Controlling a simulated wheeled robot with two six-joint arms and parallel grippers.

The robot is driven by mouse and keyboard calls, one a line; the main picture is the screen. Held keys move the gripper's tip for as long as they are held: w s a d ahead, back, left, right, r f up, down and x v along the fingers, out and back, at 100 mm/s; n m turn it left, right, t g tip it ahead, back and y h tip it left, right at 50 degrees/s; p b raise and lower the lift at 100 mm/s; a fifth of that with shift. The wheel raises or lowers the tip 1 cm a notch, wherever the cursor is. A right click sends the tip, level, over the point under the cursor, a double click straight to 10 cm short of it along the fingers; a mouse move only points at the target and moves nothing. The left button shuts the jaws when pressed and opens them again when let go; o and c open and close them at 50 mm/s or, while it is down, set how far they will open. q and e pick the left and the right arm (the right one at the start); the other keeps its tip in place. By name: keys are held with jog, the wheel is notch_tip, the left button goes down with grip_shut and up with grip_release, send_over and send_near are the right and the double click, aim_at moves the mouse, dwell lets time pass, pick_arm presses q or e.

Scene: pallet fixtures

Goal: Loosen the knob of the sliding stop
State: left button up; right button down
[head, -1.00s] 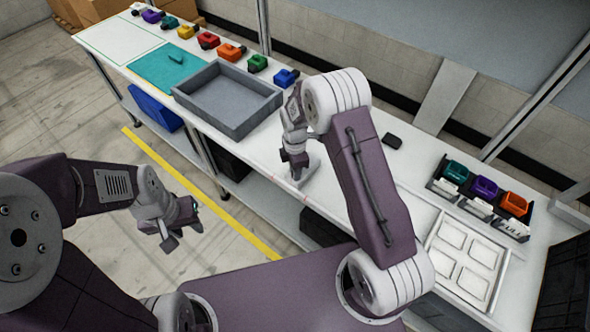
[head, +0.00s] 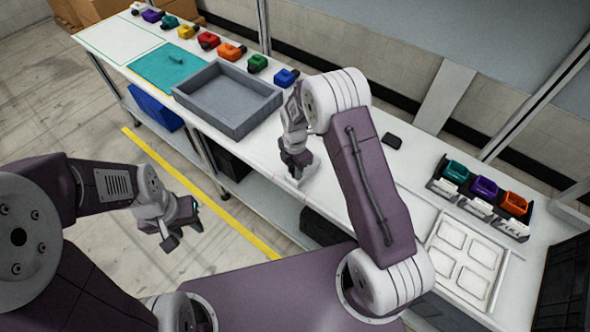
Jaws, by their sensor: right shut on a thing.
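My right gripper (head: 297,165) points down at the front part of the white bench, just right of the grey tray. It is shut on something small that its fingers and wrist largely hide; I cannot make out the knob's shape. A light grey piece, likely part of the sliding stop (head: 302,178), shows just under and beside the fingertips on the bench top. My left gripper (head: 174,232) hangs over the floor in front of the bench, apart from everything, with its fingers seen spread.
A deep grey tray (head: 262,122) stands left of my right gripper. Several coloured containers line the bench's back edge. A black rack (head: 443,183) holds teal, purple and orange containers at right, by a white panel (head: 432,250) with square recesses. A small dark object (head: 392,141) lies behind my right arm.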

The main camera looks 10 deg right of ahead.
jog(key=shift+w+r, duration=0.1)
jog(key=shift+w, duration=0.05)
jog(key=c, duration=1.2)
grip_release()
notch_tip(320, 180, up, 9)
jog(key=b, duration=0.1)
